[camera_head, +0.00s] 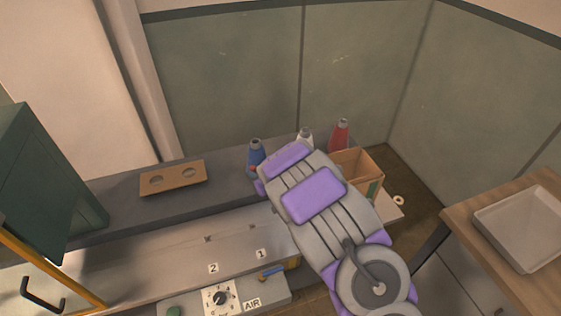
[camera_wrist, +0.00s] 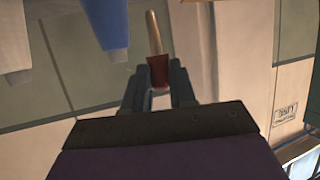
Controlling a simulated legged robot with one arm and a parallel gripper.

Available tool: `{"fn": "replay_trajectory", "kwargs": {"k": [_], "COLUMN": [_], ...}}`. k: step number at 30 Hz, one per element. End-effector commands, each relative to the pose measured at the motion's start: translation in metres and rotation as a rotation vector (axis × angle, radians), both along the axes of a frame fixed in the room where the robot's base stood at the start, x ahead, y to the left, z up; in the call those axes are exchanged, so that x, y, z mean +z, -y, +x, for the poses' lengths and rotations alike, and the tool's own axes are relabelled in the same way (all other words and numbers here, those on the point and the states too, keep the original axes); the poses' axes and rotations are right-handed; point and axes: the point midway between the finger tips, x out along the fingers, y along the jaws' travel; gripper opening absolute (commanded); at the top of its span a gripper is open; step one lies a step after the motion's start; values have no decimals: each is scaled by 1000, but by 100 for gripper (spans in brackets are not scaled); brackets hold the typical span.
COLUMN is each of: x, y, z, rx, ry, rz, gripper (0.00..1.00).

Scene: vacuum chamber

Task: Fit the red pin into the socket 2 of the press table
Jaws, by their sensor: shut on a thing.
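My gripper (camera_wrist: 157,88) is shut on the red pin (camera_wrist: 157,70) in the wrist view. The pin has a red body between the fingers and a pale wooden shaft pointing away from them. In the head view my arm hides the fingers, near the bottles at the back. The press table (camera_head: 150,268) is a grey metal surface at the lower left. Socket 2 (camera_head: 208,239) is a small dark mark on it behind the label 2. Socket 1 (camera_head: 252,227) lies to its right, behind the label 1. Both look empty, though they are small.
A blue bottle (camera_head: 256,152), a white bottle (camera_head: 305,133) and a red bottle (camera_head: 340,132) stand near my arm. A cardboard box (camera_head: 372,160) is to the right. A control panel (camera_head: 190,302) fronts the table.

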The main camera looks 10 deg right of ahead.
Motion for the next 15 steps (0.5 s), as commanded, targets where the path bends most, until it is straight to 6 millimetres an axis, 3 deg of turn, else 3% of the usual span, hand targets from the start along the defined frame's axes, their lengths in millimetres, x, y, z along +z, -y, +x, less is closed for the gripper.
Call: {"fn": "replay_trajectory", "kwargs": {"k": [1,9,15], "x": [-15,-81,-112], "y": [-17,-109,-162], "z": [-2,-35,-69], "rx": [55,366,550], "ry": [-3,-4,-1], "rz": [3,2,1], "gripper": [0,0,0]}}
